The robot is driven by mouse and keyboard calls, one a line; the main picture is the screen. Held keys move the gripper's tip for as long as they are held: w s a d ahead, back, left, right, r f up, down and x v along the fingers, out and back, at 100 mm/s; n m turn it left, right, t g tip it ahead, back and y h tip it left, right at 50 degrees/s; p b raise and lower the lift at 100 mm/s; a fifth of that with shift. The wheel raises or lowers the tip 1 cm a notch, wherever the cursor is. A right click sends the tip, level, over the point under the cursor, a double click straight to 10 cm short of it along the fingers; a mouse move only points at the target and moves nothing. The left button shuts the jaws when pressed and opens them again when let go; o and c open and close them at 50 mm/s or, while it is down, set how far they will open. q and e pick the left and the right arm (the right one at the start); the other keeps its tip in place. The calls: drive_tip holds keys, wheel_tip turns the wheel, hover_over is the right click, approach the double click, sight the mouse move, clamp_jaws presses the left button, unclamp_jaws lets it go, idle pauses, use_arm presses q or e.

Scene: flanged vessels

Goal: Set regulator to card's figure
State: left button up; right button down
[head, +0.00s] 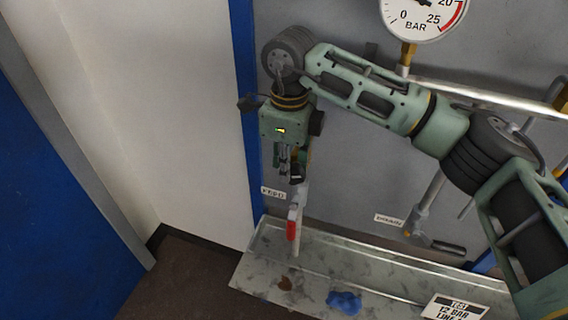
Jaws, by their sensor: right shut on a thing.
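A round white gauge (424,12) at the top right is cut off by the frame edge. It is marked in BAR, with 0 and 25 visible and a red band at its high end; its needle is only partly in view. A card (455,308) at the bottom right reads "TEST 12 BAR LINE". My right gripper (295,178) points down at the upper end of a pale lever with a red grip (292,229). It is shut on this lever as far as I can see; the fingers hide the contact. I cannot make out the regulator for certain. My left gripper is out of view.
A metal tray (385,275) below holds a blue cloth-like patch (344,301) and a brown stain. Small labels are on the grey panel (350,180), and a pipe with a dark handle (436,243) stands right of the lever. Floor and wall to the left are clear.

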drive_tip(key=shift+d+f, duration=0.2)
drive_tip(key=shift+d, duration=0.25)
drive_tip(key=c, duration=1.9)
unclamp_jaws()
drive_tip(key=shift+a, duration=0.2)
drive_tip(key=shift+w+a+r, duration=0.2)
drive_tip(key=shift+a+r, duration=0.3)
drive_tip(key=shift+a, duration=0.35)
drive_tip(key=w+a+r+p, duration=0.1)
drive_tip(key=w+a+p, duration=0.1)
drive_tip(key=a, duration=0.4)
drive_tip(key=shift+a, duration=0.25)
drive_tip(key=shift+r, duration=0.1)
